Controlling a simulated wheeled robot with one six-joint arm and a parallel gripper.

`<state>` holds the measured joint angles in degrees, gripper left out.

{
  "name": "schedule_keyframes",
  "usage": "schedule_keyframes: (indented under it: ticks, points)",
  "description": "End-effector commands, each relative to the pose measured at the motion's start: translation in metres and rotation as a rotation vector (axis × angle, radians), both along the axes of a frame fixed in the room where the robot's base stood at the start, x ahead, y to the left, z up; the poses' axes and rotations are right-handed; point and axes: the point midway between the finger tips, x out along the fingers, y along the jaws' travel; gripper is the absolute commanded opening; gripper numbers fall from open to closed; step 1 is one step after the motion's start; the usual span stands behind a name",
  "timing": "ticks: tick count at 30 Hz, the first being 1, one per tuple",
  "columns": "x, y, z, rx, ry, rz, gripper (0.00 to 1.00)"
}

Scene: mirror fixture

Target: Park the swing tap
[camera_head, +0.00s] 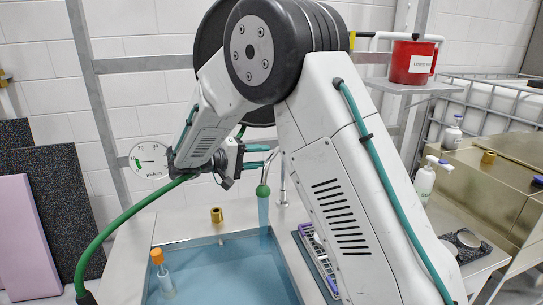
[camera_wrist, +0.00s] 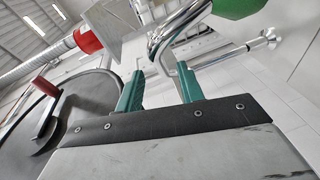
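The swing tap's chrome spout (camera_head: 281,157) rises behind the basin, and its green tip (camera_head: 262,190) hangs over the basin (camera_head: 160,243). A stream of water (camera_head: 263,212) falls from the tip into the pool. My gripper (camera_head: 268,156) is beside the upper spout, with its two teal fingers apart. In the wrist view, the curved spout (camera_wrist: 163,38) shows just beyond the fingers of my gripper (camera_wrist: 160,80), nearer the right finger. Its green tip (camera_wrist: 238,6) is at the top edge. I cannot tell whether finger and spout touch. My arm hides part of the tap's surroundings.
An orange-capped bottle (camera_head: 163,275) stands at the basin's left, and a brass fitting (camera_head: 216,215) sits on the rear rim. A dial gauge (camera_head: 149,160) is behind, left. A red mug (camera_head: 411,62) stands on a shelf, upper right. Pump bottles (camera_head: 425,181) stand at right.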

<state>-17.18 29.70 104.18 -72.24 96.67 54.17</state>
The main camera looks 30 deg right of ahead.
Motion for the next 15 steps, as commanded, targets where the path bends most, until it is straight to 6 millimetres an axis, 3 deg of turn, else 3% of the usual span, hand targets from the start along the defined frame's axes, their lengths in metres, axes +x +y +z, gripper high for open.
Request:
schedule_keyframes:
  ticks: [6,15]
  points:
    - [0.000,-0.033,-0.005,-0.001,0.001,-0.003,0.38]
    - [0.000,-0.045,-0.006,0.000,0.001,0.000,0.38]
